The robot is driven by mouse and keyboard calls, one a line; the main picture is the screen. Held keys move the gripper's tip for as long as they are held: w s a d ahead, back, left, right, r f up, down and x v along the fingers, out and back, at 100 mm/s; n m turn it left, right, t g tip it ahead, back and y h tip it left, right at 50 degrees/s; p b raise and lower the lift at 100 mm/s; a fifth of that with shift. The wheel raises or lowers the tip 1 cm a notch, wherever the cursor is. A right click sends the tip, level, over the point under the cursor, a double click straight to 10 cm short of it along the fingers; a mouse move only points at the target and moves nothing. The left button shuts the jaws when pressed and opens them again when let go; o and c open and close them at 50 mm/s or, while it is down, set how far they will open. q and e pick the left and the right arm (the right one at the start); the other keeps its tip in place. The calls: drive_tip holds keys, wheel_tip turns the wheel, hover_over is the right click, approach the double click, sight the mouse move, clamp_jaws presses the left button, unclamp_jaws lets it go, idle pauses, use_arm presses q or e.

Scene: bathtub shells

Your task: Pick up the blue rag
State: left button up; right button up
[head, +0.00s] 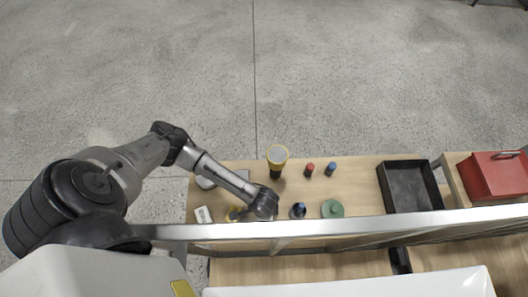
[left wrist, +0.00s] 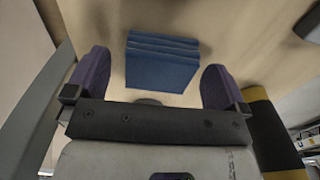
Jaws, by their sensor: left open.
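The blue rag (left wrist: 162,62) lies folded in layers on the light wooden surface in the left wrist view. My left gripper (left wrist: 156,70) is open, with one purple-padded finger on each side of the rag. The rag appears between the fingers and slightly ahead, and I see no contact. How far above it the fingers are is hard to tell. In the head view my left arm reaches down to the wooden bench, its wrist (head: 262,204) just behind the metal rail. The fingers and the rag are hidden there. My right gripper is not in view.
A yellow-and-black object (left wrist: 268,125) stands close to the right finger. The wooden bench also holds a yellow-rimmed cylinder (head: 277,156), small red (head: 309,169) and blue (head: 331,168) items, a green disc (head: 332,208), a black tray (head: 424,185) and a red toolbox (head: 495,176). A metal rail (head: 350,224) crosses in front.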

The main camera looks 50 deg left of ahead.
use_arm(q)
drive_tip(key=shift+f, duration=0.6)
drive_tip(key=c, duration=1)
drive_tip(key=shift+o, duration=0.2)
wheel_tip(320, 180, up, 8)
drive_tip(key=shift+r+p, duration=0.25)
drive_tip(key=shift+p, duration=0.9)
drive_tip(key=shift+r, duration=0.8)
